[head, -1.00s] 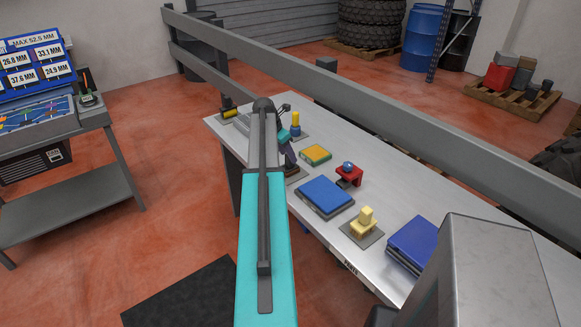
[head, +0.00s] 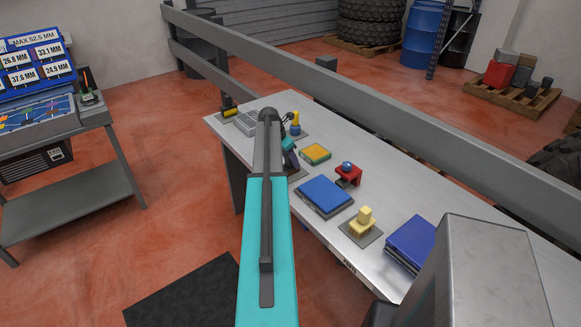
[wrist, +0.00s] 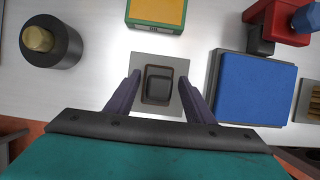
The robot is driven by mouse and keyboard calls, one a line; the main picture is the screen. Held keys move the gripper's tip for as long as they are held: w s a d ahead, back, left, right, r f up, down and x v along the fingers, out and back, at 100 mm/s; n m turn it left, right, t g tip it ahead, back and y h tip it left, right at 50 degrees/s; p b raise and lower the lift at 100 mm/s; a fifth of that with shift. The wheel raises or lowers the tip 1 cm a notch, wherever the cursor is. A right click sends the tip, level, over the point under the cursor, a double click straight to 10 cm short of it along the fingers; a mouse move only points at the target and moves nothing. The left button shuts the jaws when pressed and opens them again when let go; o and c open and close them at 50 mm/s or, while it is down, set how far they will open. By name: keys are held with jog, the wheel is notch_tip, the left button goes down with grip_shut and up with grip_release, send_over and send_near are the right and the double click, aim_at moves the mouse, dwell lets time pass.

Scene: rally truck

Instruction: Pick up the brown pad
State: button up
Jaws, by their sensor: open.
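The brown pad (wrist: 147,97) shows in the wrist view as a brown-edged square around a dark raised block (wrist: 159,84), on a grey square plate (wrist: 158,58). My gripper (wrist: 159,84) is open, with one dark finger on each side of the pad. I cannot tell the height of the fingertips above the plate, and no contact is visible. In the head view my gripper (head: 290,157) is over the near edge of the table, and my arm and gripper mostly hide the pad there.
On the table (head: 395,200), a green-and-yellow block (head: 315,153), blue pad (head: 325,193), red stand (head: 348,175) and yellow piece (head: 363,222) stand close by. A dark round holder (wrist: 55,45) is left in the wrist view. A grey rail (head: 390,120) runs behind the table.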

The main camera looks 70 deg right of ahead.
grip_shut()
jog(key=shift+r, duration=0.1)
jog(key=shift+r+b, duration=0.8)
jog(key=shift+r, duration=0.55)
jog(key=shift+a+r, duration=0.2)
jog(key=shift+r, duration=0.1)
jog(key=a+r+b, duration=0.1)
jog(key=a+b, duration=0.3)
jog(key=a, duration=1.1)
jog(key=shift+w+a+r, duration=0.15)
jog(key=shift+a+r, duration=0.1)
jog(key=shift+a, duration=0.05)
